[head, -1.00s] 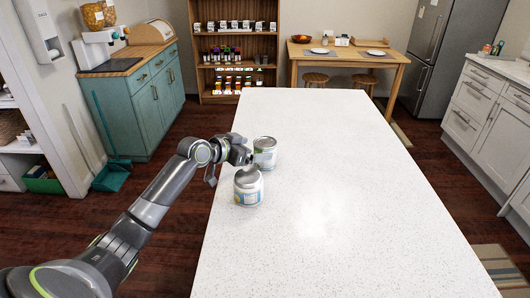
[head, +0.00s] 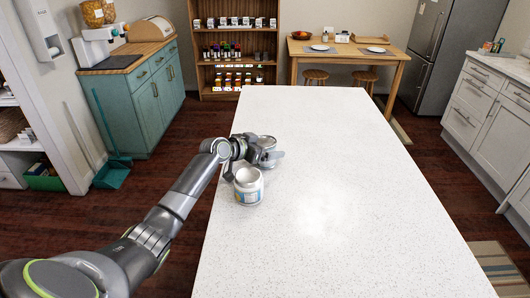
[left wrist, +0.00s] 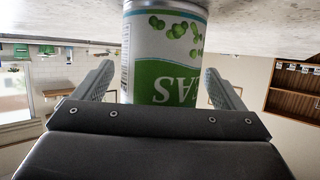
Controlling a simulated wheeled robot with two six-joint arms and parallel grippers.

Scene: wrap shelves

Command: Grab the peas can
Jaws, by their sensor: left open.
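The peas can (left wrist: 165,60) is white and green with pea pictures and upside-down lettering in the left wrist view. It stands between the two fingers of my left gripper (left wrist: 167,85), which is open with a gap visible on each side of the can. In the head view the same can (head: 267,142) is at the left edge of the white counter, mostly hidden behind my left gripper (head: 262,160). A second can (head: 248,187) with a blue and white label stands nearer to me. My right gripper is not in view.
The white counter (head: 340,190) is clear to the right and far side of the cans. A teal cabinet (head: 145,110), a shelf with several goods (head: 235,52) and a wooden table (head: 345,50) stand beyond it.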

